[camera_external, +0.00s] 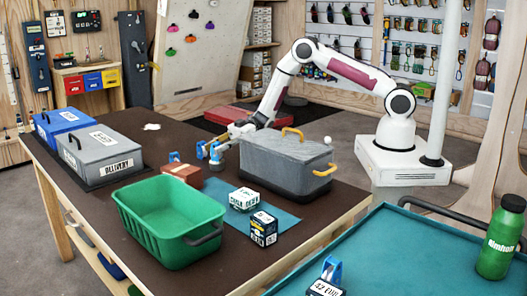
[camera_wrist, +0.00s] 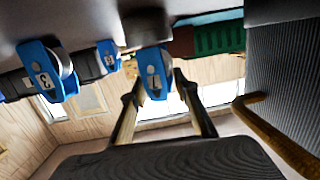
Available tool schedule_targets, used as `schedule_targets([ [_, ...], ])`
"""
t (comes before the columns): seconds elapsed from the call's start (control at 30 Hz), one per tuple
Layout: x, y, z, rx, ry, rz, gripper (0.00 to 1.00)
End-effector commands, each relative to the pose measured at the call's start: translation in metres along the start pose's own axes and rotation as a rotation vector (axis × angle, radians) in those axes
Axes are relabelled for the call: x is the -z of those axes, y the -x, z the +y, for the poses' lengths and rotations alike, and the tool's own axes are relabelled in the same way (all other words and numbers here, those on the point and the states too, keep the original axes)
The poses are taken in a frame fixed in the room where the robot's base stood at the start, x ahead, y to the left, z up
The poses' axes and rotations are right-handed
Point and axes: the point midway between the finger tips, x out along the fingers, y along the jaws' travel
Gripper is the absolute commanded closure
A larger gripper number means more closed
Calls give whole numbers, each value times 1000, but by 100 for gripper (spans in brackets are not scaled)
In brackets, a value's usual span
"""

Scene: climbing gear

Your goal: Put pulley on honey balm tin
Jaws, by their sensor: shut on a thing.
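A blue pulley (camera_wrist: 152,66) marked "1" sits between the fingertips of my gripper (camera_wrist: 156,88) in the wrist view; the gripper is shut on it. In the external view my gripper (camera_external: 225,143) is low over the brown table, left of the grey lidded box, with blue pulley parts (camera_external: 215,154) at its tips. Two other blue pulleys show in the wrist view, one marked "3" (camera_wrist: 46,75) and a smaller one (camera_wrist: 109,56). I cannot pick out a honey balm tin by its label.
A grey box (camera_external: 285,155) with yellow handles stands close right of my gripper. A red-brown block (camera_external: 182,175), a green crate (camera_external: 168,238), a white-green carton (camera_external: 244,198) and a dark carton (camera_external: 263,229) stand in front. Blue and grey bins are at left.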

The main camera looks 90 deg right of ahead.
Motion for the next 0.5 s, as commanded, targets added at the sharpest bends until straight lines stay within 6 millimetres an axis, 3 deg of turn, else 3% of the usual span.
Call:
schedule_targets([
  [0.07,-2,0,0,0,0,0,93],
  [0.1,-2,0,0,0,0,0,68],
  [0.17,-2,0,0,0,0,0,53],
  [0.5,-2,0,0,0,0,0,53],
])
